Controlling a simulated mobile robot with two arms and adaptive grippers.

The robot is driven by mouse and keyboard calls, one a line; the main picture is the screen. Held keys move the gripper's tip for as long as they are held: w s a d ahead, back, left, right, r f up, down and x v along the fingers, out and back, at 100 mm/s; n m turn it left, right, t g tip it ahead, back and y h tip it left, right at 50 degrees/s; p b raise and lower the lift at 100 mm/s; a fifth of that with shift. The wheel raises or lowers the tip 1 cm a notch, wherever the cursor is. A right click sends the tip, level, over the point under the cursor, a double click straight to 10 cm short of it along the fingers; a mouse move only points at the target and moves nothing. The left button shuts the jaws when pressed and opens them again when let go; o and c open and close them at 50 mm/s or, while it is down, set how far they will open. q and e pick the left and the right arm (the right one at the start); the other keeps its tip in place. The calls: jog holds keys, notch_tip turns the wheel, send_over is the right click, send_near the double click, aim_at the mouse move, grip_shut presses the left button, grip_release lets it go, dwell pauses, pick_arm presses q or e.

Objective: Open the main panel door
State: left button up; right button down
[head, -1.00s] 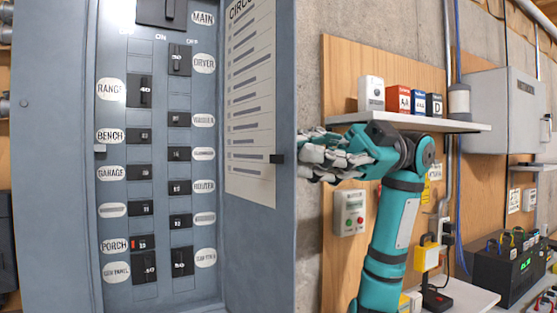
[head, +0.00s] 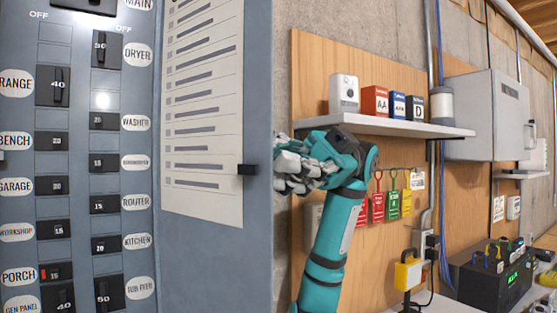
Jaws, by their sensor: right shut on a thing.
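The main panel door (head: 215,245) is a grey-blue metal door standing open on the right side of the breaker panel (head: 82,165). Its inner face shows, with a paper circuit list and a small black latch (head: 247,170) at its free edge. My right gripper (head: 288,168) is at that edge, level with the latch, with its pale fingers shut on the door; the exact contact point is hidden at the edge. My left gripper is not in view.
A shelf (head: 400,124) with small boxes sticks out right of my right arm. Red, green and yellow tags (head: 392,203) hang below it. A grey wall box (head: 487,115) and a black unit (head: 490,275) are farther right.

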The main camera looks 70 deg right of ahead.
jog(key=shift+a+f, duration=0.1)
jog(key=shift+f, duration=0.05)
jog(key=c, duration=1.3)
grip_release()
jog(key=v, duration=1.2)
